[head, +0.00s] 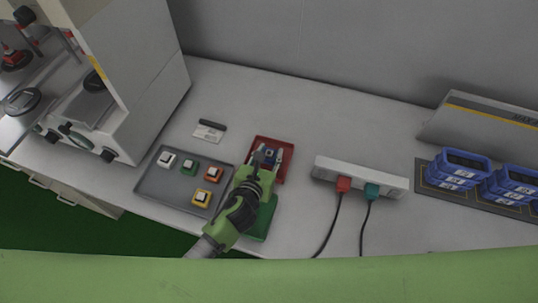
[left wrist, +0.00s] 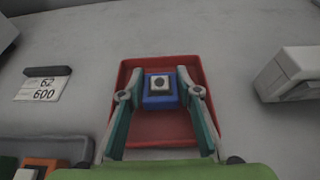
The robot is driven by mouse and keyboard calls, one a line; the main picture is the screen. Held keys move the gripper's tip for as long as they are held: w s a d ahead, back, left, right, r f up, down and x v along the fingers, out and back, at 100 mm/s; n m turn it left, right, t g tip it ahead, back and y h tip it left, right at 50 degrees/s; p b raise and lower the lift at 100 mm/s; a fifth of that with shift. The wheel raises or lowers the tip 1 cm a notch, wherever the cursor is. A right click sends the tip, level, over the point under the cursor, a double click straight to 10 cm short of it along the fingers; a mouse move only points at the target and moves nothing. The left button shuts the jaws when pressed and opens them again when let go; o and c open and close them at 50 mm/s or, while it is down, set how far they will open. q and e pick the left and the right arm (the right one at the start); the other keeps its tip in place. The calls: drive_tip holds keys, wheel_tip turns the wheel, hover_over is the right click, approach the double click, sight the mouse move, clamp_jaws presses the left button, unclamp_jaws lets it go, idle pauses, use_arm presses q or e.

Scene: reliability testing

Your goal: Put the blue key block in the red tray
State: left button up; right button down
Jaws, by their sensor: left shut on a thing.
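The blue key block (left wrist: 160,88) has a blue body and a dark top with a pale cap. My left gripper (left wrist: 160,91) is shut on it, one finger on each side. The block is over the red tray (left wrist: 165,127), inside its outline in the left wrist view; I cannot tell whether it touches the tray floor. In the head view, the red tray (head: 284,145) lies on the bench, and my left gripper (head: 268,155) reaches over it from below, partly covering the blue key block (head: 269,154). My right gripper is not in view.
A grey tray (head: 150,189) with several key blocks lies left of the red tray. A green tray (head: 264,219) is on the near side. A white power strip (head: 361,176) with two plugs is to the right. A label card (head: 209,131) lies behind.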

use_arm(q)
drive_tip(key=shift+f, duration=0.35)
drive_tip(key=shift+f, duration=0.15)
drive_tip(key=o, duration=1.1)
drive_tip(key=v, duration=1.2)
